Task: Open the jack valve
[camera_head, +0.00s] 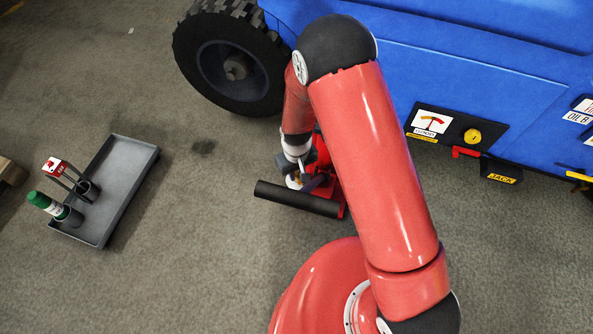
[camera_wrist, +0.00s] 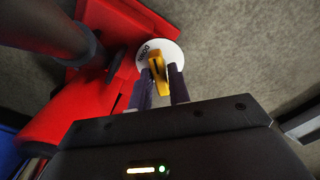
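The red jack (camera_head: 324,165) stands on the floor beside the blue machine, partly hidden behind my arm. In the wrist view its red body (camera_wrist: 110,25) fills the upper left. A round white plate (camera_wrist: 175,53) with dark lettering, partly hidden, lies under the yellow valve handle (camera_wrist: 158,72). The handle is a narrow bar, slightly tilted in the picture. My gripper (camera_wrist: 160,80) is down over the valve, with one dark finger on each side of the handle. The handle fills the narrow gap, and the fingers look shut on it. In the head view the gripper (camera_head: 296,178) is small and partly hidden.
A thick black bar (camera_head: 297,199) on the jack lies close to my gripper. The blue machine (camera_head: 470,50) with a wheel (camera_head: 232,62) stands behind. A black panel (camera_head: 455,129) carries a gauge and a yellow knob. A grey tray (camera_head: 127,180) stands on open floor at the left.

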